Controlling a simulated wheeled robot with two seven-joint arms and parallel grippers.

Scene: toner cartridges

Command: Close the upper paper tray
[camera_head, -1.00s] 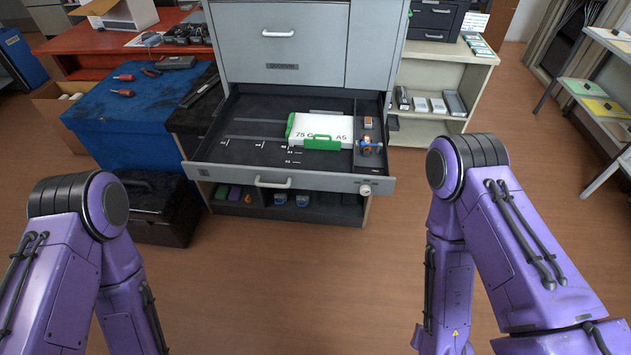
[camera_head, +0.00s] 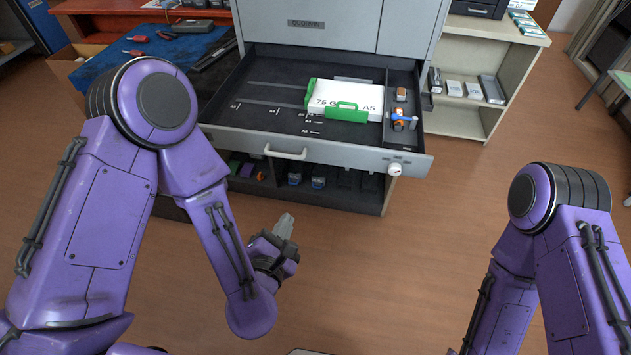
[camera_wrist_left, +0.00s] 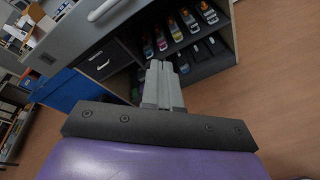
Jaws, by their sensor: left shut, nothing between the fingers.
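The upper paper tray (camera_head: 262,98) is a dark drawer pulled out from the grey machine (camera_head: 330,30).
Under the tray is an open shelf (camera_wrist_left: 190,45) with several toner cartridges. A blue-topped bench (camera_head: 110,65) stands to the left and a cream shelf (camera_head: 470,110) to the right. The wooden floor (camera_head: 400,260) in front is clear.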

